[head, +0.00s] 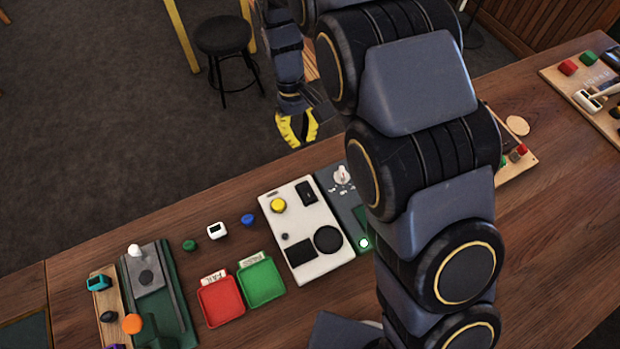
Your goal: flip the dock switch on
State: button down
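A white panel (290,222) lies on the wooden table at the centre, with a black rocker-like switch (306,192), a yellow button (278,205), a black disc (328,239) and a black rectangle (299,252). Against its right side is a dark grey panel (332,189) with a white knob (342,175) and a lit, pale green lamp (364,243). I cannot tell which control is the dock switch or its position. My gripper (297,128), yellow and black, hangs beyond the table's far edge, above and apart from both panels. Its finger opening is unclear. My arm hides the grey panel's right part.
Red (221,300) and green (261,282) trays lie left of the white panel. Small green (190,245), white (217,231) and blue (248,219) items sit behind them. A green fixture (180,301) stands farther left. A black stool (223,36) stands on the floor beyond.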

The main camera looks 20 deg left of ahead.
aim_at(310, 193)
jog(key=shift+a+f, duration=0.15)
jog(key=shift+f, duration=0.05)
jog(key=x, duration=1.4)
